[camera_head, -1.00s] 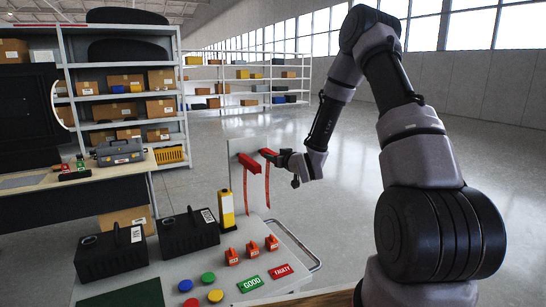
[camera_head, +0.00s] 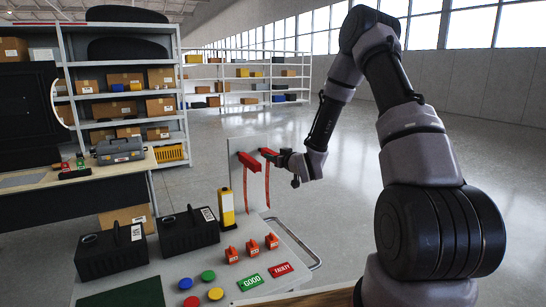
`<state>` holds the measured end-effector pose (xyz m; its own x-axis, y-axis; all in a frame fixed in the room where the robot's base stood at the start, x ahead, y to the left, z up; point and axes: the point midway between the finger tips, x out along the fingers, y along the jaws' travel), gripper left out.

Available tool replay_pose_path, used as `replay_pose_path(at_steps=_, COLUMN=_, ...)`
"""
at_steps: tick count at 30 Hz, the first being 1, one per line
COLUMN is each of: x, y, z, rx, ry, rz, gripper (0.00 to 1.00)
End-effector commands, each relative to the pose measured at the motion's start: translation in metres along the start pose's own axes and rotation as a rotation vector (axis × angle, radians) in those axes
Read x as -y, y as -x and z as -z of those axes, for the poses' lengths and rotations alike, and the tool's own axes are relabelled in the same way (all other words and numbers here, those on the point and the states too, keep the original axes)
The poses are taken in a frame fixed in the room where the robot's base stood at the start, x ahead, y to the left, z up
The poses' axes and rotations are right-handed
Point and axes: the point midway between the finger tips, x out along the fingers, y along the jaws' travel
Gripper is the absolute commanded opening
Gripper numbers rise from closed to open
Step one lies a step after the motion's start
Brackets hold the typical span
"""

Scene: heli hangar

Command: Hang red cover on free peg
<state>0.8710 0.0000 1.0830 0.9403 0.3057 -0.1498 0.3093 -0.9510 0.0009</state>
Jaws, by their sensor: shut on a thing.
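Two red covers with hanging red straps are at the upright grey panel at the back of the cart. The left red cover (camera_head: 248,163) is at the panel, its strap hanging down. The right red cover (camera_head: 268,153) is at my gripper (camera_head: 276,156), which is shut on it in front of the panel's right part. Its strap (camera_head: 267,185) hangs straight down. The pegs are hidden behind the covers, so I cannot tell whether the held cover is around a peg.
The cart top (camera_head: 236,262) holds two black cases (camera_head: 189,230), a yellow bottle-like item (camera_head: 226,207), several red-orange blocks (camera_head: 252,248), coloured discs (camera_head: 208,276) and green and red signs (camera_head: 250,283). A workbench (camera_head: 80,190) stands at left. The floor right of the panel is clear.

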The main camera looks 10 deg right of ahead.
Motion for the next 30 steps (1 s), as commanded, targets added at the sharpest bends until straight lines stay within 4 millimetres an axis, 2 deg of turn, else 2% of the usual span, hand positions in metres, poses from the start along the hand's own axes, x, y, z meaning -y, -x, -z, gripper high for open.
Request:
replay_pose_path(at_steps=14, x=0.0, y=-0.0009, z=-0.006, rx=0.0, ry=0.0, rz=0.0, gripper=0.0)
replay_pose_path(at_steps=15, x=0.0, y=-0.0009, z=-0.0062, rx=0.0, ry=0.0, rz=0.0, gripper=0.37)
replay_pose_path(at_steps=17, x=0.0, y=-0.0009, z=-0.0059, rx=0.0, ry=0.0, rz=0.0, gripper=0.6)
replay_pose_path(at_steps=18, x=0.0, y=-0.0009, z=-0.0059, rx=0.0, ry=0.0, rz=0.0, gripper=0.69)
replay_pose_path(at_steps=27, x=-0.0001, y=-0.0001, z=-0.006, rx=0.0, ry=0.0, rz=0.0, gripper=0.69)
replay_pose_path(at_steps=30, x=-0.0004, y=0.0065, z=-0.0061, rx=0.001, ry=0.0, rz=-0.001, gripper=0.69)
